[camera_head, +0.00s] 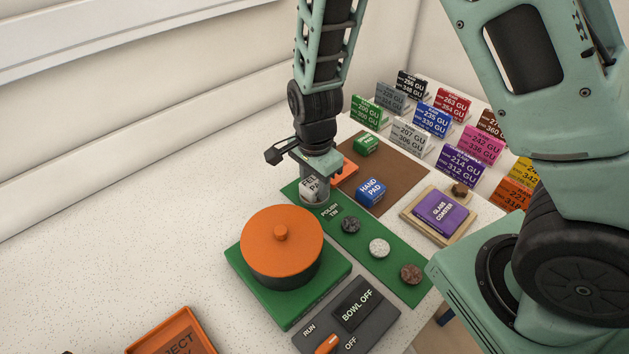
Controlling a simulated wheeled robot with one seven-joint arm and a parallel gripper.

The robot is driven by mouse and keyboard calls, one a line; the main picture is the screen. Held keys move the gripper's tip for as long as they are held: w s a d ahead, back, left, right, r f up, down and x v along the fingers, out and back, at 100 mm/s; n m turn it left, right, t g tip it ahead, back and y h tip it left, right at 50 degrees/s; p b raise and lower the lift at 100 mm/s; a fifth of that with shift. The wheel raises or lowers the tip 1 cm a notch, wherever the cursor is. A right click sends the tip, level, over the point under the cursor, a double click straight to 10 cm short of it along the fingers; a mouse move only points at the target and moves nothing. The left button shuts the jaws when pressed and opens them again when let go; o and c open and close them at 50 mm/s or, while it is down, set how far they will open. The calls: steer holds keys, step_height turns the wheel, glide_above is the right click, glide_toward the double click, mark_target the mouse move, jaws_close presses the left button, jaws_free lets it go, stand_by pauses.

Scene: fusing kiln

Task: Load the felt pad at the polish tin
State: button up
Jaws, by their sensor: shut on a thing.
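The felt pad (311,187), a grey piece with a white label, is upright in my gripper (316,164). My gripper is shut on its upper part. The pad is at the far left end of a green strip (377,258), just behind the printed words "POLISH TIN" (329,211). The tin itself is not clearly seen; the pad and gripper cover that spot. I cannot tell whether the pad's underside touches anything.
A blue hand pad (370,192) and a green block (366,145) lie on a brown mat (395,169). An orange-lidded bowl (282,246) stands in front, beside a control panel (357,310). The left counter is clear.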

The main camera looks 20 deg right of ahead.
mark_target(314, 182)
stand_by(0.3)
step_height(314, 182, up, 7)
steer(key=p, duration=0.7)
stand_by(0.8)
